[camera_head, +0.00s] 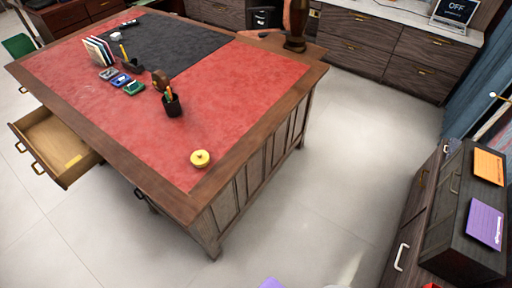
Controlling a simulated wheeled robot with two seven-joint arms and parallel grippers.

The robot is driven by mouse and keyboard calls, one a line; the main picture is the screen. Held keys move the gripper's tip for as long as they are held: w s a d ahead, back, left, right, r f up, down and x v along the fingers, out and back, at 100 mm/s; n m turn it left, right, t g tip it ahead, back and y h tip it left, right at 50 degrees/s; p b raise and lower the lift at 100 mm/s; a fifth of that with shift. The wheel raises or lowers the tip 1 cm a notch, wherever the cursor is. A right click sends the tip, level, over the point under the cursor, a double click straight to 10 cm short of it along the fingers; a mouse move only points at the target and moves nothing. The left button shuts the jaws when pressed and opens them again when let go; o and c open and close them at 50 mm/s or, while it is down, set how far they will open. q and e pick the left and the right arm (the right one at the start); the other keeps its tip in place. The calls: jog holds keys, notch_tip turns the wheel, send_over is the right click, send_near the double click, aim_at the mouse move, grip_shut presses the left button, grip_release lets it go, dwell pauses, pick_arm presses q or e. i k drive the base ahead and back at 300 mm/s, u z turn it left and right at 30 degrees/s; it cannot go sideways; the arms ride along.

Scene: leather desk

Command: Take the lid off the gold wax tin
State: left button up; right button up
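The gold wax tin (200,158) is a small round yellow-gold tin near the front right corner of the desk (240,100), on the red leather top. It looks upright, with a small dark mark or knob on its top. The lid appears to be on it, but the tin is too small to make out a seam. Neither of my grippers shows in the head view, and nothing touches the tin.
A black pen cup (173,107), a brown round object (161,80), several small coloured boxes (122,80) and upright books (99,50) stand farther back. An open drawer (55,140) juts out left. The leather around the tin is clear. A dark cabinet (455,215) stands right.

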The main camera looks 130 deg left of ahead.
aim_at(201, 158)
jog(key=z, duration=2.55)
jog(key=k, duration=1.7)
jog(key=z, duration=5.3)
